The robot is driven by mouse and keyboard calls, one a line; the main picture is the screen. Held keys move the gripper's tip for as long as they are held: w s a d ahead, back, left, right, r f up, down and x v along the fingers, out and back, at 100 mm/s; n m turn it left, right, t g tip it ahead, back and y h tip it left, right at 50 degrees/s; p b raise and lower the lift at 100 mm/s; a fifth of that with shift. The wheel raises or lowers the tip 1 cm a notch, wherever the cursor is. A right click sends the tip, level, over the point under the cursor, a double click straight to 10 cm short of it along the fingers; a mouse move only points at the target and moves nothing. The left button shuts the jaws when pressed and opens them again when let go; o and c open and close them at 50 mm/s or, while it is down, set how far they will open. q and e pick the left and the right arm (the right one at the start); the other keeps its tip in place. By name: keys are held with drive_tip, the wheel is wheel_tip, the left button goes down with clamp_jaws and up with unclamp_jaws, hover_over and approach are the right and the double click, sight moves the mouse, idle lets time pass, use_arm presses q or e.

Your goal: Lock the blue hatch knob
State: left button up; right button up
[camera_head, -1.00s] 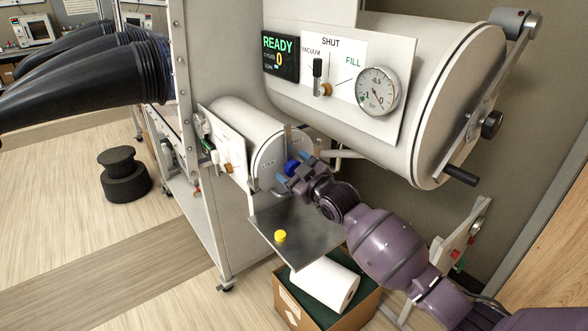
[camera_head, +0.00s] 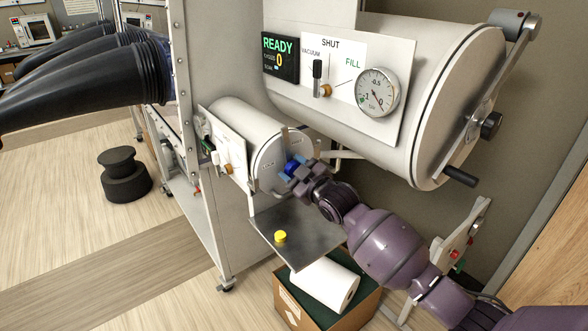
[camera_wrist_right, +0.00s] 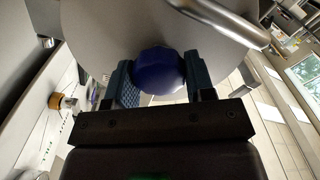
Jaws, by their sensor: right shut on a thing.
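The blue hatch knob (camera_head: 290,167) sits on the round end door (camera_head: 268,165) of the small lower cylinder. My right gripper (camera_head: 288,173) reaches it from the lower right, and its fingers partly hide it in the head view. In the right wrist view the knob (camera_wrist_right: 160,72) lies between the two fingers of my right gripper (camera_wrist_right: 160,82), which is shut on it. Knob markings are too small to read. My left gripper is not in view.
A metal shelf (camera_head: 310,238) with a yellow round thing (camera_head: 280,237) on it sits below the hatch. A box (camera_head: 290,300) with a white roll (camera_head: 325,284) stands under it. The large cylinder (camera_head: 430,110) with its lever (camera_head: 475,115) is above my right arm.

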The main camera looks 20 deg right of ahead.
drive_tip(key=n+p, duration=0.1)
drive_tip(key=n, duration=0.3)
drive_tip(key=n+p, duration=0.1)
drive_tip(key=n, duration=0.2)
drive_tip(key=shift+f+n, duration=0.1)
drive_tip(key=shift+n, duration=1.2)
drive_tip(key=n, duration=0.3)
drive_tip(key=shift+f+n+p, duration=0.1)
drive_tip(key=shift+n+p, duration=0.2)
drive_tip(key=shift+p, duration=0.05)
drive_tip(key=shift+n, duration=1.9)
drive_tip(key=o, duration=1.3)
drive_tip(key=shift+c, duration=0.2)
